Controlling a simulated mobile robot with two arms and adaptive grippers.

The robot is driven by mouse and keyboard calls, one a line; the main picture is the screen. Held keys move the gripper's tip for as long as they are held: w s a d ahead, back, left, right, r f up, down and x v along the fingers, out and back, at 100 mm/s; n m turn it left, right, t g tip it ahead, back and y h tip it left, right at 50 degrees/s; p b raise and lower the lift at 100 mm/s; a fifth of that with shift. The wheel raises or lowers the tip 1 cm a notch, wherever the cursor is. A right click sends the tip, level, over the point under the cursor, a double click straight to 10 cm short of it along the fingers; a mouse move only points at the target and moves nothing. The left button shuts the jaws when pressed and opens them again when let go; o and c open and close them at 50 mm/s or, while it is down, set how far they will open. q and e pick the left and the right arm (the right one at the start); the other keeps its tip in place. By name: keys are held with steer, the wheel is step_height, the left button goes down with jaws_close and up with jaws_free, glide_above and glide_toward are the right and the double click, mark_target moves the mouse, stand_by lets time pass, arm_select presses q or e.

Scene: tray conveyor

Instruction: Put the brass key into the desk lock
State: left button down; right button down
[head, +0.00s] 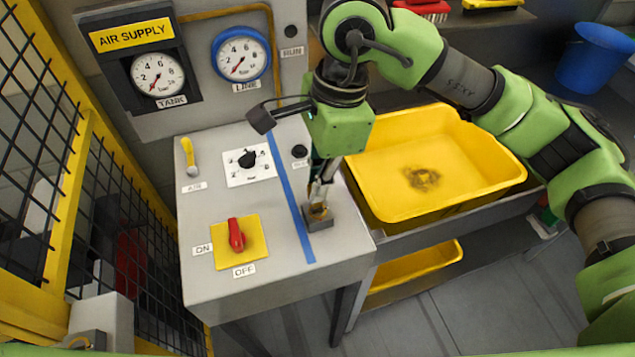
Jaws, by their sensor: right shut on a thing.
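My right gripper (321,193) comes down from above over the right part of the grey control desk. It is shut on the brass key (320,209), of which only a small brass-coloured part shows. The key is at the top of a small dark grey block (318,224), which looks like the desk lock, right of the blue stripe. The fingers hide much of the key and the block's top, so I cannot tell whether the key is inside the lock or just above it. My left gripper is not in view.
The desk (275,270) carries a red switch (236,235), a black knob (247,159), a yellow lever (188,156) and the blue stripe (291,200). A yellow tray (490,190) sits on the conveyor at right. A mesh fence (75,160) stands at left.

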stand_by(0.7)
steer(key=shift+b, duration=0.4)
steer(key=shift+f+b, duration=1.75)
steer(key=shift+b, duration=0.25)
steer(key=c, duration=2.1)
jaws_free()
steer(key=shift+c, duration=0.2)
steer(key=shift+r, duration=0.15)
step_height(320, 180, up, 12)
steer(key=d, duration=0.1)
steer(key=shift+w+d, duration=0.25)
steer(key=shift+d, duration=0.1)
steer(key=shift+f, duration=0.2)
